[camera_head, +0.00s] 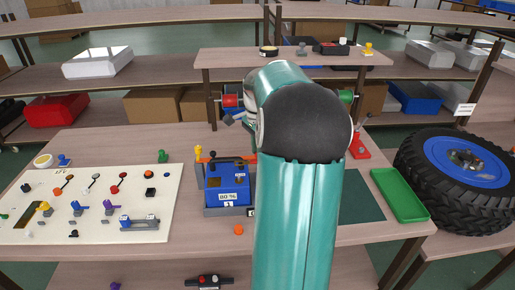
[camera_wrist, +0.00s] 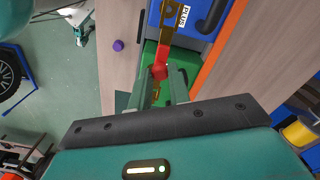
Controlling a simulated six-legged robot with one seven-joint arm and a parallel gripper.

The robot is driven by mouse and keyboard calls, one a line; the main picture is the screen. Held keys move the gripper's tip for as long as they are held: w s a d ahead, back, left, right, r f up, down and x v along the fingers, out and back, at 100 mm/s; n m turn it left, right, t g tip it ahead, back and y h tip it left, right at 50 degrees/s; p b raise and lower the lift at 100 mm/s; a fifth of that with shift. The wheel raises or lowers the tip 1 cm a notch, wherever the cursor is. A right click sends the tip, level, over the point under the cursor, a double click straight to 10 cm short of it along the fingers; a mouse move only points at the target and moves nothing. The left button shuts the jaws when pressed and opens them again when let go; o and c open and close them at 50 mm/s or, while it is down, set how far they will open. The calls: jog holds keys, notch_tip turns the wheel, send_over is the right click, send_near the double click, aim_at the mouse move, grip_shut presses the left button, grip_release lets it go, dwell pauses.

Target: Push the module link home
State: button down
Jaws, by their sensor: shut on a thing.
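In the wrist view, my gripper (camera_wrist: 163,80) has its two fingers close around the red knob end of a link (camera_wrist: 165,56). The red and brownish link runs up from the knob toward a blue module (camera_wrist: 205,12) with a white "PLUS" label. A green surface shows around the fingers. In the head view, a blue module (camera_head: 228,186) with an "80 %" label stands in a grey holder on the table, left of my arm. My arm hides my gripper there. I cannot tell how far the link is seated.
A pale board (camera_head: 100,205) with several knobs and levers lies at the left. A green tray (camera_head: 400,195) is at the right table edge, near a large black tyre (camera_head: 410,155). A raised shelf (camera_head: 225,58) stands behind. An orange strip (camera_wrist: 219,48) runs beside the module.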

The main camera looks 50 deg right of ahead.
jog(key=shift+w+a+r, duration=0.15)
jog(key=shift+w+a, duration=0.05)
jog(key=shift+w, duration=0.05)
jog(key=shift+s+r, duration=0.1)
jog(key=shift+s, duration=0.1)
jog(key=shift+d, duration=0.15)
jog(key=shift+w, duration=0.15)
jog(key=shift+a, duration=0.2)
jog(key=shift+s+d, duration=0.1)
jog(key=shift+s, duration=0.1)
jog(key=shift+w, duration=0.15)
jog(key=shift+f, duration=2.35)
